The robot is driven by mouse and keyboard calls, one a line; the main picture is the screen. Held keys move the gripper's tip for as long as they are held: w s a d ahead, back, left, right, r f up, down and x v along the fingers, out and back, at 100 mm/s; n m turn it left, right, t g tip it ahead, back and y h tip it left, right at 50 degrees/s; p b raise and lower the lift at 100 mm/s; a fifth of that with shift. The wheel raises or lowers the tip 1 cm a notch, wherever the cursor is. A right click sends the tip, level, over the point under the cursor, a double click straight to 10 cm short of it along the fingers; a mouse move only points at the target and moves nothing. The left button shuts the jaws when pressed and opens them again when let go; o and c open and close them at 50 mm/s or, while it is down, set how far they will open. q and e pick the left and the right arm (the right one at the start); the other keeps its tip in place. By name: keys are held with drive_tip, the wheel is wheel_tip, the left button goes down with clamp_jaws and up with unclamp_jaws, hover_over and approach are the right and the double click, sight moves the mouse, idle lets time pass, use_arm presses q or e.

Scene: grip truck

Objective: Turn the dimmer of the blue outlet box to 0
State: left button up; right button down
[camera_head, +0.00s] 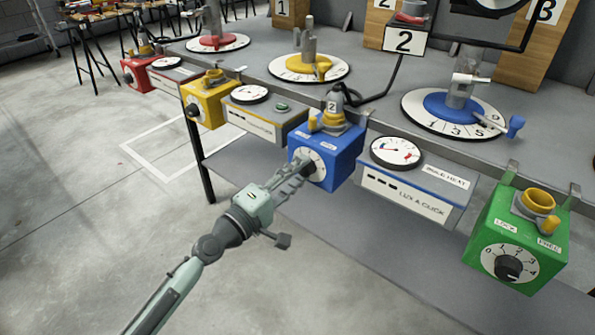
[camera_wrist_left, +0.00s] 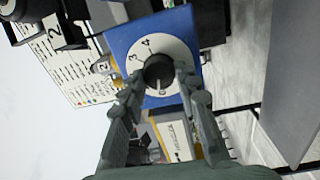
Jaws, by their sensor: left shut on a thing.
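The blue outlet box (camera_head: 345,160) hangs on the table's front edge, mid-view in the head view. Its white dial (camera_head: 318,158) faces me. My left gripper (camera_head: 302,172) reaches it from the lower left, fingers at the dial. In the left wrist view, the black dimmer knob (camera_wrist_left: 158,70) sits at the middle of the white dial (camera_wrist_left: 176,50), with 3 and 4 readable. The fingers of my left gripper (camera_wrist_left: 162,88) are shut on the knob from both sides. A pale mark shows at the knob's lower side; its exact setting is unclear. My right gripper is out of view.
A green box (camera_head: 520,240) hangs to the right, yellow (camera_head: 205,100) and red (camera_head: 136,76) boxes to the left. A grey panel with a gauge (camera_head: 397,150) stands right beside the blue box. A grey lower shelf (camera_head: 330,230) lies below; open floor is at left.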

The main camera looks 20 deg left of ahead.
use_arm(q)
drive_tip(key=shift+n, duration=0.6)
drive_tip(key=o, duration=1.2)
drive_tip(key=shift+c, duration=0.2)
drive_tip(key=v, duration=1.2)
